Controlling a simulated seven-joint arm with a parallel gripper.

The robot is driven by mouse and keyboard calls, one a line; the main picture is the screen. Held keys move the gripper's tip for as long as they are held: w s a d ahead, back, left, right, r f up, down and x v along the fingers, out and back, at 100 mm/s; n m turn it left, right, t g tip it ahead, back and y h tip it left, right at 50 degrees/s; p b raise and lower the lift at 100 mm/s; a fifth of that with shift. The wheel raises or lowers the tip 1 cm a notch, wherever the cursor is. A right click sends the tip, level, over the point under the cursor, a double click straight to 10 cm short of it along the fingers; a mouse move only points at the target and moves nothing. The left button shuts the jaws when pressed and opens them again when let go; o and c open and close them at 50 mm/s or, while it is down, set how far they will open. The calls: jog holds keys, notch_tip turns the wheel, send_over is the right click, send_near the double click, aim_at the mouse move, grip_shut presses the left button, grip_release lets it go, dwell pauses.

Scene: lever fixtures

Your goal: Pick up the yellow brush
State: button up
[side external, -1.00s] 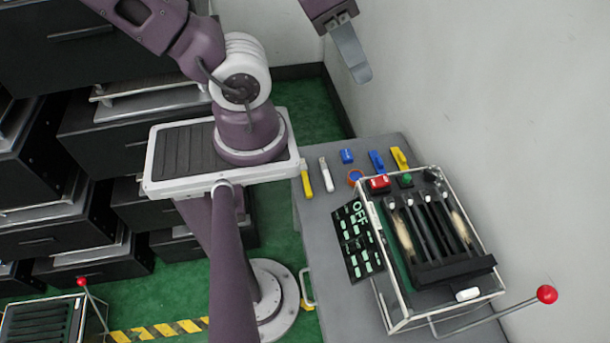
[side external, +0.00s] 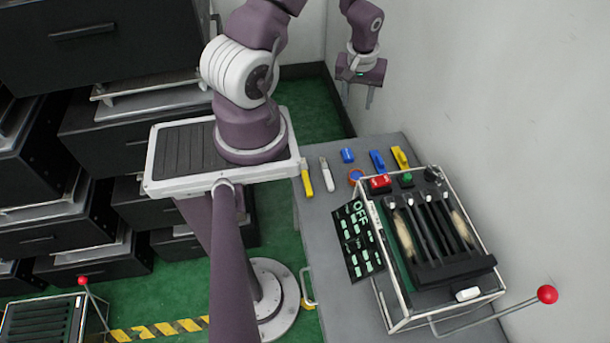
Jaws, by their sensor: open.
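Two yellow things lie on the grey table (side external: 325,240). A short, wide yellow one (side external: 400,158) lies at the back right, beside a similar blue one. A slim yellow one (side external: 306,183) lies by the left edge. Both are too small to tell for sure which is the brush. My gripper (side external: 357,98) is open and empty, fingers pointing down. It hangs in the air near the wall, above and behind the table's back edge in the picture, apart from all the objects.
Between the yellow things lie a white tool (side external: 325,174), a blue block (side external: 347,155), an orange-and-blue ring (side external: 355,176) and the blue tool (side external: 377,162). A framed lever fixture (side external: 390,290) with a red-knobbed lever (side external: 547,294) fills the right. A pale wall stands behind.

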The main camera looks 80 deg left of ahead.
jog(key=s+f+n+g+h, duration=0.1)
jog(key=s+f+n, duration=0.1)
jog(key=s+f, duration=0.35)
jog(key=s+f+n, duration=0.1)
jog(key=s+f, duration=0.2)
jog(key=f, duration=0.5)
jog(key=n+h, duration=0.1)
jog(key=n, duration=0.1)
send_over(306, 180)
notch_tip(306, 180, down, 7)
jog(key=shift+w+a+r, duration=0.1)
jog(key=shift+w, duration=0.05)
notch_tip(306, 180, down, 7)
grip_shut()
